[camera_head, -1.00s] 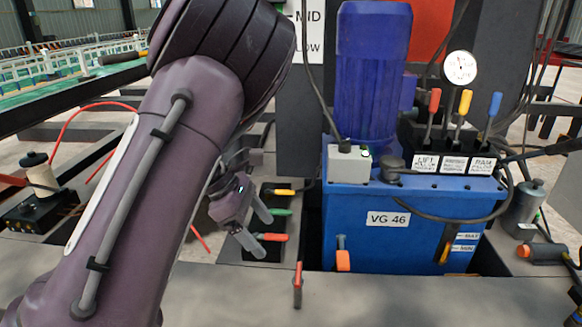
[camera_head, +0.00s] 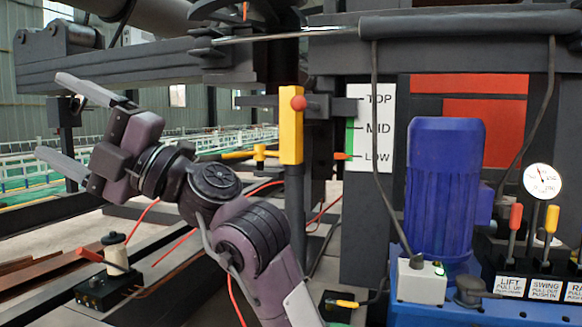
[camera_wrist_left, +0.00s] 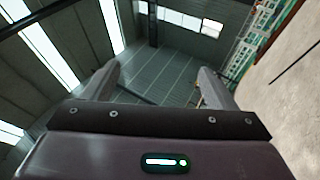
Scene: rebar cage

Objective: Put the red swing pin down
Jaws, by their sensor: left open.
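My left gripper (camera_head: 50,117) is raised at the upper left of the head view, fingers wide apart and empty, pointing left. In the left wrist view its two fingers (camera_wrist_left: 157,75) are apart with only the distant building wall between them. A red ball knob (camera_head: 298,103) shows on a yellow upright block (camera_head: 291,140) on a dark post, to the right of my left gripper and apart from it. I cannot tell whether this knob belongs to the red swing pin; no loose red pin shows. My right gripper is not in view.
A blue motor (camera_head: 445,190) with lever controls (camera_head: 515,235) and a gauge (camera_head: 542,181) stands at the right. A level sign (camera_head: 374,105) hangs behind the post. A dark beam (camera_head: 115,68) crosses above my left gripper. A black box (camera_head: 105,290) stands lower left.

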